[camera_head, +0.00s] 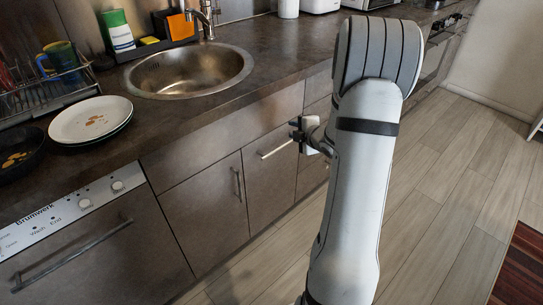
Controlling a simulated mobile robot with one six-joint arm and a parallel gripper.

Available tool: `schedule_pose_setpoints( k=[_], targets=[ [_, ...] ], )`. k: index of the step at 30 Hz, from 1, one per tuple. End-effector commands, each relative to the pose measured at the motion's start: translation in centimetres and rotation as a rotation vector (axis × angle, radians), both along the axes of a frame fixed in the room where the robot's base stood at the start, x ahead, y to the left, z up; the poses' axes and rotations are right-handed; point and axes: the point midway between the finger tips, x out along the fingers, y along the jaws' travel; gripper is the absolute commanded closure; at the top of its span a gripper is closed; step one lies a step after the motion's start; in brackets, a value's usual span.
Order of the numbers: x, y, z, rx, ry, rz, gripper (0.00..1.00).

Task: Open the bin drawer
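A dark brown front (268,185) with a light horizontal bar handle (277,149) near its top stands below the counter, right of the sink. It looks flush with its neighbours. No label marks it as the bin drawer, and no bin shows. My gripper (298,132) is at the right end of this handle, in front of the cabinets. It is small and dark here, and I cannot tell whether its fingers are open or touch the handle. My arm hides part of the fronts further right.
A cabinet door with a vertical handle (238,184) is left of that front, and a dishwasher (85,250) is further left. The counter (265,60) holds a round sink (190,70) and plates (90,119).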

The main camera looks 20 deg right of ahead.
Motion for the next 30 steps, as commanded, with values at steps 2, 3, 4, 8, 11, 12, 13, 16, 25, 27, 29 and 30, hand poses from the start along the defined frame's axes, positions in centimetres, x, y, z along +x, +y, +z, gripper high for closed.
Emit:
schedule_pose_setpoints(
  k=[2,3,4,8,11,12,13,16,25,27,29,30],
  targets=[
    [-0.1,-0.8,-5.1,-0.030,-0.066,0.095,0.72],
    [-0.2,-0.9,-6.3,-0.045,-0.103,0.140,0.72],
    [-0.3,-1.0,-7.1,-0.053,-0.129,0.169,0.72],
    [-1.0,-1.2,-9.3,-0.076,-0.214,0.254,0.72],
    [-1.1,-1.1,-9.9,-0.082,-0.247,0.285,0.72],
    [-0.9,-1.0,-10.0,-0.084,-0.253,0.290,0.72],
    [-0.7,-0.9,-10.0,-0.085,-0.255,0.292,0.72],
    [0.5,-0.3,-10.2,-0.085,-0.257,0.296,0.72],
    [4.7,1.2,-11.1,-0.085,-0.255,0.294,0.72],
    [5.2,1.4,-11.2,-0.084,-0.254,0.292,0.72],
    [5.6,1.5,-11.3,-0.083,-0.254,0.292,0.72],
    [5.7,1.5,-11.3,-0.083,-0.254,0.291,0.72]
  ],
)
